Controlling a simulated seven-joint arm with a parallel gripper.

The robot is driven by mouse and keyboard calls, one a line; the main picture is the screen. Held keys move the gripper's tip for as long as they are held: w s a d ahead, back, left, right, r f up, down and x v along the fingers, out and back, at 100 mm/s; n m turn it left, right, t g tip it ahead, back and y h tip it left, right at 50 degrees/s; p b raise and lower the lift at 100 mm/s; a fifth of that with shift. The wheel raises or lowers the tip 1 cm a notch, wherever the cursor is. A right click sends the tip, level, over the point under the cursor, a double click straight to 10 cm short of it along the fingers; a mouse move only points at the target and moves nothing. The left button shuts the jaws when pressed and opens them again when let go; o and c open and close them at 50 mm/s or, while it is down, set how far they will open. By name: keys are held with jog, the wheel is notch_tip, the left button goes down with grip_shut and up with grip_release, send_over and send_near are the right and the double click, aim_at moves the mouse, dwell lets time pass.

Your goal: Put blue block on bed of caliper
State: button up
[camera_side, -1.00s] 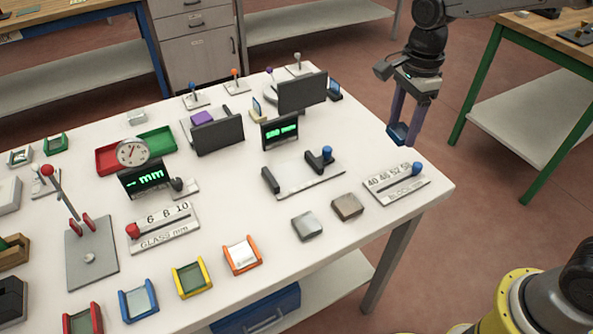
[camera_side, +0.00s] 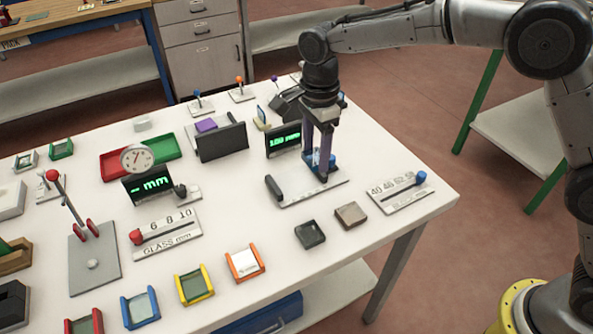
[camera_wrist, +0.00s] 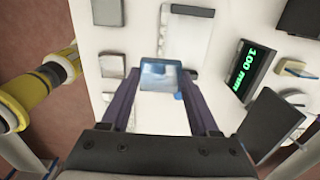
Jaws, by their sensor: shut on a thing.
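The blue block (camera_wrist: 166,78) is held between the two fingers of my gripper (camera_wrist: 162,82), which is shut on it. In the side view my gripper (camera_side: 320,166) points down at the right part of the caliper. The caliper has a pale flat bed (camera_side: 303,196), a dark jaw (camera_side: 273,188) at its left end and a green-lit display (camera_side: 284,139) behind. In the wrist view the bed (camera_wrist: 183,48) lies beyond the block and the display (camera_wrist: 248,70) reads 100 mm. The caliper's blue-knobbed jaw is mostly hidden by my fingers. I cannot tell whether the block touches the bed.
A dark square piece (camera_side: 310,234) and a brown one (camera_side: 350,215) lie in front of the caliper. A numbered slider gauge (camera_side: 400,193) sits to its right. A dark upright panel (camera_side: 222,142) stands behind left. Coloured trays (camera_side: 245,263) line the front.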

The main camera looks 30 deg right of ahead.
send_over(296, 182)
notch_tip(296, 182, down, 6)
jog(key=shift+f, duration=1.45)
jog(key=shift+f, duration=0.15)
jog(key=o, duration=1.4)
jog(key=shift+o, duration=0.2)
notch_tip(296, 182, up, 12)
